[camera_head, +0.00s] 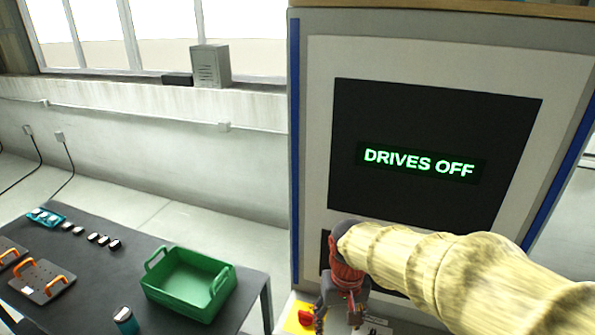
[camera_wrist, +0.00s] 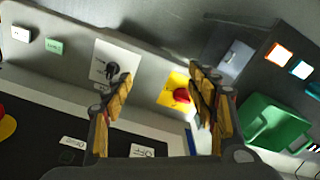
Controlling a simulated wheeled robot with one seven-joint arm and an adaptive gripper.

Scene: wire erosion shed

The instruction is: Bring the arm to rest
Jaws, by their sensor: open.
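My arm (camera_head: 440,262), in a beige sleeve, reaches in from the lower right of the head view. My gripper (camera_head: 343,308) hangs at its end, low in front of the cabinet (camera_head: 312,150). In the wrist view my gripper (camera_wrist: 161,76) is open, its two fingers apart with nothing between them. Beyond the fingers is a control panel with a black switch (camera_wrist: 113,72) on a white plate and a red knob (camera_wrist: 182,96) on a yellow plate. The red knob also shows in the head view (camera_head: 306,318). I cannot tell the gripper's exact distance from the panel.
The cabinet's screen (camera_head: 432,120) reads "DRIVES OFF". A dark table (camera_head: 120,255) at lower left carries a green crate (camera_head: 190,283), a plate with orange handles (camera_head: 42,281) and several small parts. Bare floor shows behind the table.

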